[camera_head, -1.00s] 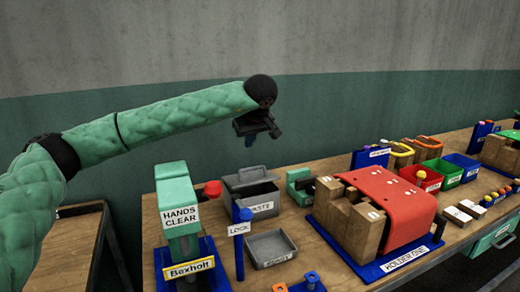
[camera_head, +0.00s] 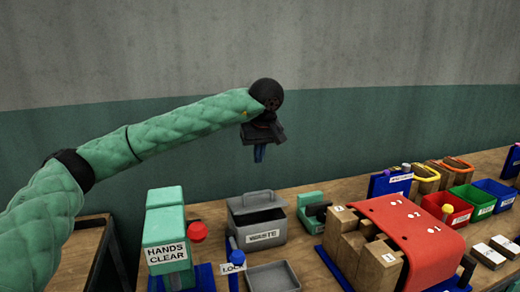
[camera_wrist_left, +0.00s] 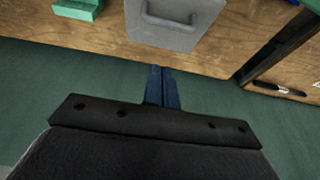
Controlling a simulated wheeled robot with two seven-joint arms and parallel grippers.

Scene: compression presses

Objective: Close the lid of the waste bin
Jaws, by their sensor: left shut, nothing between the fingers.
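The grey waste bin (camera_head: 264,237) stands on the workbench with a WASTE label on its front. Its grey lid (camera_head: 257,201) with a loop handle is raised at the back, and a dark opening shows in front of it. My left gripper (camera_head: 259,155) hangs above and apart from the lid, fingers pointing down, shut and empty. In the left wrist view its shut dark-blue fingers (camera_wrist_left: 158,80) show just short of the grey lid (camera_wrist_left: 165,35) and its handle. My right gripper is in neither view.
A green HANDS CLEAR press (camera_head: 166,240) with a red knob (camera_head: 197,231) and a blue LOCK post (camera_head: 233,258) stand left of the bin. A grey tray (camera_head: 273,278) lies in front. A red-covered holder (camera_head: 405,235) stands to the right. The wall (camera_head: 350,130) is behind.

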